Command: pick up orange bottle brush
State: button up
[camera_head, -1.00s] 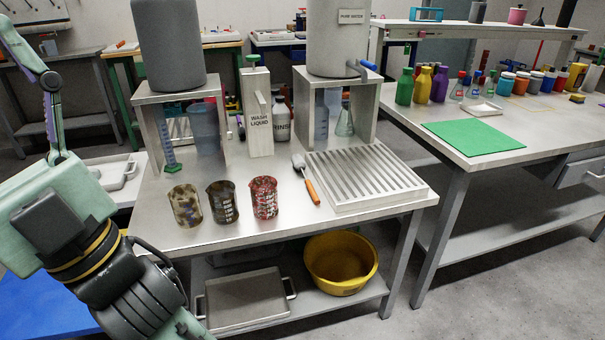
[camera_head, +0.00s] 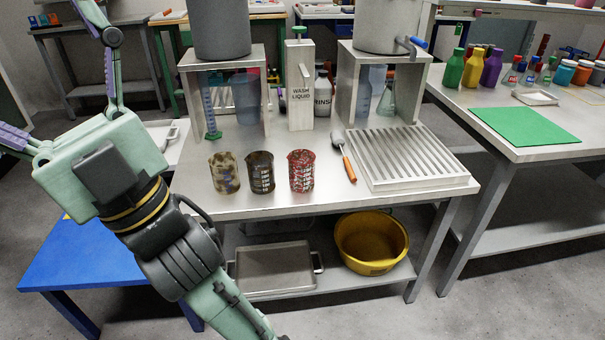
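The bottle brush (camera_head: 349,168) has an orange handle and a grey head. It lies on the metal table between the red-stained beaker and the ribbed draining rack, its handle pointing to the front. My gripper (camera_head: 45,75) is at the upper left, close to the camera and far to the left of the brush. Its two fingers spread widely apart, one upward and one to the left, and the tips run out of the picture. I see nothing between the fingers.
Three stained beakers (camera_head: 262,172) stand left of the brush. The draining rack (camera_head: 410,158) is close on its right. Behind are the wash liquid dispenser (camera_head: 300,85) and two stands with tanks. A blue table (camera_head: 85,262) is at the lower left.

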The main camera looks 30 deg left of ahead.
aim_at(338, 139)
jog(key=i+j+u, duration=0.25)
jog(key=i+j, duration=0.25)
jog(key=i+j+u, duration=0.2)
jog(key=i+j, duration=0.2)
jog(key=i, duration=0.3)
